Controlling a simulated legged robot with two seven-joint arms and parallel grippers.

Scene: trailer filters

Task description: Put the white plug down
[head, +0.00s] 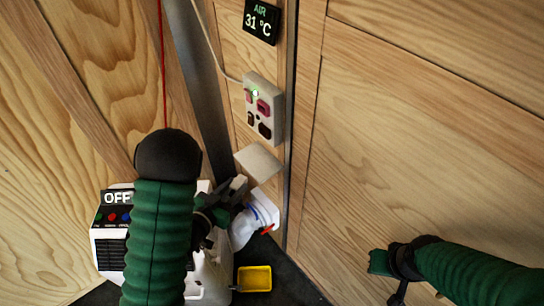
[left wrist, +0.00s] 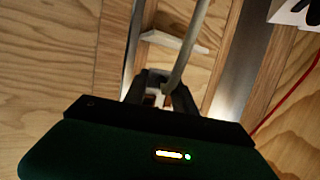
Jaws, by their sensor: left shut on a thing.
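My left gripper (head: 236,186) is shut on the white plug (head: 239,182), low in the corner, just left of and below a small pale shelf (head: 258,162). Most of the plug is hidden by the fingers. In the left wrist view the fingers (left wrist: 160,92) close around a white piece (left wrist: 154,97), with a grey cable (left wrist: 190,45) running up from it. The shelf (left wrist: 175,41) lies beyond the fingers there. My right gripper (head: 397,290) is at the lower right, partly cut off by the frame, and its jaws are unclear.
A socket panel (head: 263,108) with a green light is on the wall above the shelf. A white machine (head: 110,228) reading OFF stands behind my left arm. A white container (head: 258,218) and a yellow tray (head: 254,278) are below. A temperature display (head: 262,21) is higher up.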

